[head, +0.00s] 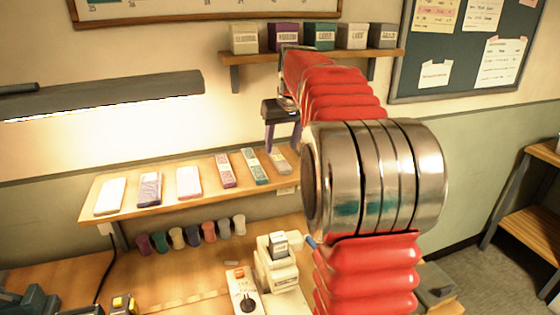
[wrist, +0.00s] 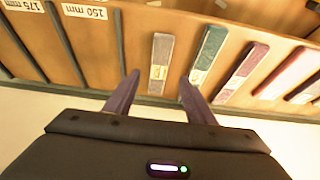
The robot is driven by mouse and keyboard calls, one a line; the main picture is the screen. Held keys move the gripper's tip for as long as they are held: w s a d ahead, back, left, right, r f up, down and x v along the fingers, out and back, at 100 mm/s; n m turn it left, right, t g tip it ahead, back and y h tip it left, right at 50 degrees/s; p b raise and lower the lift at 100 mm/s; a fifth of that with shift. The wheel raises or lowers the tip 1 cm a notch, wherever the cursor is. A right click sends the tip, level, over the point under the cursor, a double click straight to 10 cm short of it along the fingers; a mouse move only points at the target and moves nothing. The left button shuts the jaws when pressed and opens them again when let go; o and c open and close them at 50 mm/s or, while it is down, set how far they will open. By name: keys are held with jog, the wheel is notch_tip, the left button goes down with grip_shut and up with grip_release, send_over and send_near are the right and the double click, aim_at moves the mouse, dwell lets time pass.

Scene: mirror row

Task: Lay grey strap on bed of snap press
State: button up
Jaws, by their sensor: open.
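The grey strap (head: 281,161) lies at the right end of a row of straps on the tilted wooden shelf. In the wrist view the grey strap (wrist: 161,58), with a pale label at its lower end, shows between the tips of my gripper (wrist: 158,78). My gripper is open and empty; the head view shows my gripper (head: 282,151) just above the strap's end of the shelf. I cannot tell the exact gap to the strap. A white bench machine (head: 277,265) with a grey top part may be the snap press; its bed cannot be made out.
A teal strap (wrist: 208,55) lies close beside the grey one, with more straps beyond. A white and orange device (head: 243,290) stands beside the white machine. An upper shelf (head: 238,57) holds boxes. A lamp (head: 105,95) is at left.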

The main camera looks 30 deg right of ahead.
aim_at(279, 158)
jog(key=shift+w+f, duration=0.1)
jog(key=shift+f, duration=0.15)
jog(key=shift+x, duration=2.55)
jog(key=shift+w+d+r, duration=0.15)
jog(key=shift+d, duration=0.05)
jog(key=shift+c, duration=0.5)
jog(key=c, duration=1.2)
jog(key=shift+o, duration=0.2)
notch_tip(279, 158, up, 10)
